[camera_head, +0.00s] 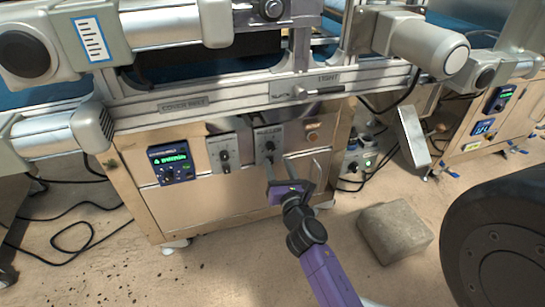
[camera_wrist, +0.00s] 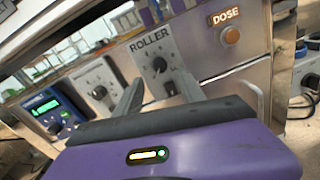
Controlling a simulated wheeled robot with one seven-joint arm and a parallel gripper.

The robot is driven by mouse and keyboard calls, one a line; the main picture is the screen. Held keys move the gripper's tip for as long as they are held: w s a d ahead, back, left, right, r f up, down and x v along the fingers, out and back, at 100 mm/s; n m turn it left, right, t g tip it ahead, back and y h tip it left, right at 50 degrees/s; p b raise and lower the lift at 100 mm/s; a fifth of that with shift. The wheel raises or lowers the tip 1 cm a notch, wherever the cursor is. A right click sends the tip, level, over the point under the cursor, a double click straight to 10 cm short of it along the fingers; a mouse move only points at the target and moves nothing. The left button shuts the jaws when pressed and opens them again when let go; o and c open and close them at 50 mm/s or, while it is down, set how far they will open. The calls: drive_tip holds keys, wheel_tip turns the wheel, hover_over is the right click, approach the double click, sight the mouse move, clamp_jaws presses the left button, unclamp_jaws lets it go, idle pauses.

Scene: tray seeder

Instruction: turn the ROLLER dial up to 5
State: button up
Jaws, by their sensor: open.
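The ROLLER dial (camera_wrist: 159,65) is a dark knob with a pale pointer on a grey panel, with scale marks around it. Its label ROLLER reads clearly in the wrist view. In the head view the dial (camera_head: 269,146) sits on the right one of two grey panels on the cabinet front. My gripper (camera_wrist: 160,92) is open, its two fingers pointing at the panel just below the dial and spread to either side. No contact with the dial shows. In the head view my gripper (camera_head: 285,184) is in front of the cabinet, below the dial. The scale numbers are too small to read.
A second dial panel (camera_wrist: 99,92) and a blue control unit with a green display (camera_wrist: 42,104) lie to the left. An orange DOSE button (camera_wrist: 230,36) is to the right. A metal handle (camera_head: 318,172) sits on the cabinet. A stone-like block (camera_head: 394,232) lies on the floor.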

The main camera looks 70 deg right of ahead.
sight(271, 149)
drive_tip(key=x, duration=0.6)
drive_tip(key=shift+w+d, duration=0.25)
clamp_jaws()
